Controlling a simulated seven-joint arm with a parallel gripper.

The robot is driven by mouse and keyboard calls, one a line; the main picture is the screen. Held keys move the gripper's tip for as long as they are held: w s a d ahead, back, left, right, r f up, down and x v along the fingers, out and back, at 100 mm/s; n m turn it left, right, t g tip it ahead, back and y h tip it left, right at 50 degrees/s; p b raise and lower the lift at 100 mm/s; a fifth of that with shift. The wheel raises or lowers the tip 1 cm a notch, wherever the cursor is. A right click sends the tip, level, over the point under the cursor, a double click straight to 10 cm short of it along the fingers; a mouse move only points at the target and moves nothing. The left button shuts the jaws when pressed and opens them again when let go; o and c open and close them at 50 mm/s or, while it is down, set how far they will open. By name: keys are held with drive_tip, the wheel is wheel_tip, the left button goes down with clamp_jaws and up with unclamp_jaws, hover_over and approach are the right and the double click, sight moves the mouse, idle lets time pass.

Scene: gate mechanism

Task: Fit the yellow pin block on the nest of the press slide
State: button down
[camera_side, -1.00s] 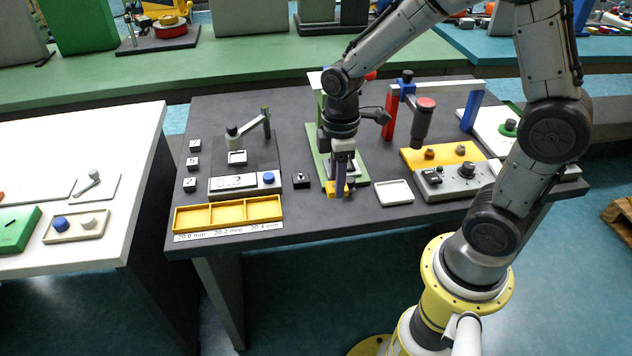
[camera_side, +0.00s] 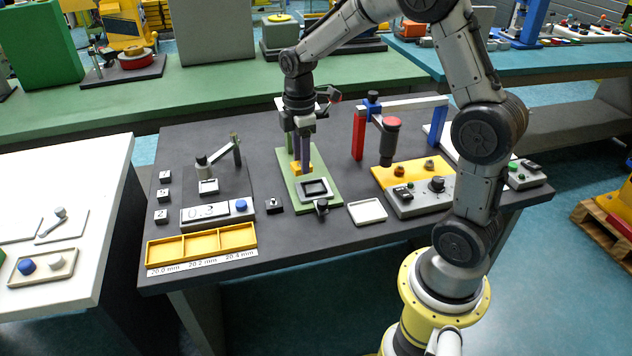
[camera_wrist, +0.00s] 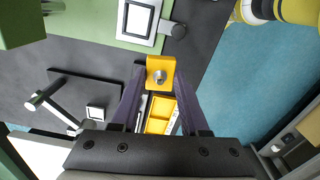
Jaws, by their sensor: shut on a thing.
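My gripper (camera_side: 301,163) is shut on the yellow pin block (camera_side: 301,169). In the wrist view the block (camera_wrist: 160,72) sits between the fingertips, with a round grey pin on its face. In the side view the block appears behind and slightly left of the nest, apparently raised. In the wrist view the nest (camera_wrist: 139,20) lies apart from the block, towards the upper left. My gripper hides part of the press behind it.
A yellow three-part tray (camera_side: 202,246) is at front left.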

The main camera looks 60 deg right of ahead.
drive_tip(key=shift+m, duration=0.8)
drive_tip(key=shift+w+d+f, duration=0.15)
drive_tip(key=shift+d+f, duration=1)
drive_tip(key=shift+f, duration=0.6)
drive_tip(key=shift+w+d+f, duration=0.1)
drive_tip(key=shift+d+f, duration=1.1)
drive_tip(key=shift+f, duration=0.6)
drive_tip(key=shift+w+d+f, duration=0.15)
drive_tip(key=shift+d+f, duration=1)
drive_tip(key=shift+f, duration=0.6)
drive_tip(key=shift+f, duration=0.2)
drive_tip(key=shift+c, duration=1.7)
unclamp_jaws()
